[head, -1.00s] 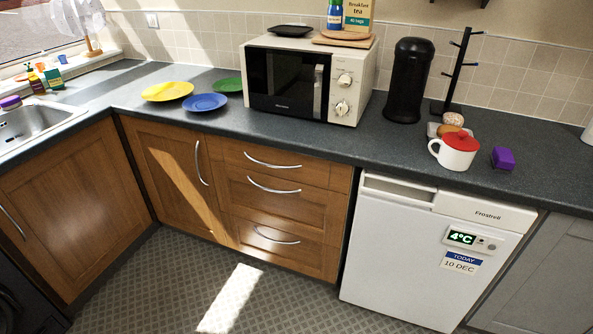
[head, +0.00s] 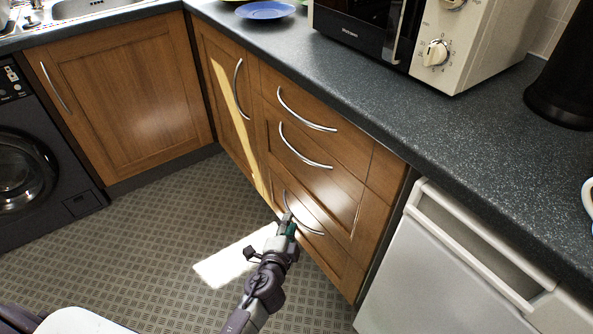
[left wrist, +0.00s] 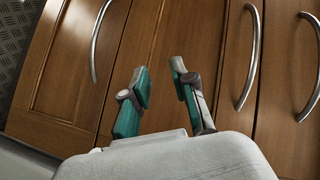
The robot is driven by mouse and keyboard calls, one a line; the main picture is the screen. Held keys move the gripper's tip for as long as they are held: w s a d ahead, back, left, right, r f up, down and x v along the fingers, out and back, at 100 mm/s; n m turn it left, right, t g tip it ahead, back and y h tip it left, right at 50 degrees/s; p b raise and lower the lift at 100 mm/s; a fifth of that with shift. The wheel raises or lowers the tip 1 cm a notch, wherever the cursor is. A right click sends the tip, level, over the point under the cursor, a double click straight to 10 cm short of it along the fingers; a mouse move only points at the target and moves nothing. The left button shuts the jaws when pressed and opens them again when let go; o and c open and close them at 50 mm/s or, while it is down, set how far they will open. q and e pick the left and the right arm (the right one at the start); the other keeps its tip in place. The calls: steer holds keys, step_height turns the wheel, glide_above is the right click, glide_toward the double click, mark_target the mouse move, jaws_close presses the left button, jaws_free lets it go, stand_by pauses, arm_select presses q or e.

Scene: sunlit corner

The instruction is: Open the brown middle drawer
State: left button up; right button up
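The brown middle drawer (head: 318,184) is shut, in a stack of three wooden drawers. Its curved silver handle (head: 303,147) is bare; in the left wrist view this handle (left wrist: 252,60) is right of the fingers. My left gripper (head: 289,222) is low in front of the stack, overlapping the bottom drawer's handle (head: 312,228) in the head view. In the left wrist view its two fingers (left wrist: 160,75) are apart and empty, between the bottom handle (left wrist: 95,40) and the middle handle. My right gripper is not in view.
The top drawer (head: 330,127) sits above, under the dark worktop (head: 440,140). A white fridge (head: 430,280) stands close on the right. A cupboard door (head: 228,95) is on the left, a black washing machine (head: 45,190) further left. The floor (head: 150,230) before the drawers is clear.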

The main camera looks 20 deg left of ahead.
mark_target(294, 148)
arm_select(q)
step_height(294, 148, up, 12)
steer(key=w+a+m+t+y+b, duration=0.1)
steer(key=w+m+t+y+b, duration=0.1)
steer(key=t+b, duration=0.15)
steer(key=shift+t, duration=0.25)
steer(key=x, duration=0.9)
steer(key=p+x, duration=0.1)
steer(key=x, duration=0.3)
steer(key=shift+w+f, duration=0.2)
steer(key=shift+w, duration=0.15)
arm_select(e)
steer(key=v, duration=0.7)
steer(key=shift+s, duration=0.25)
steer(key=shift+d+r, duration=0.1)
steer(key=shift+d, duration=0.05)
arm_select(q)
jaws_close()
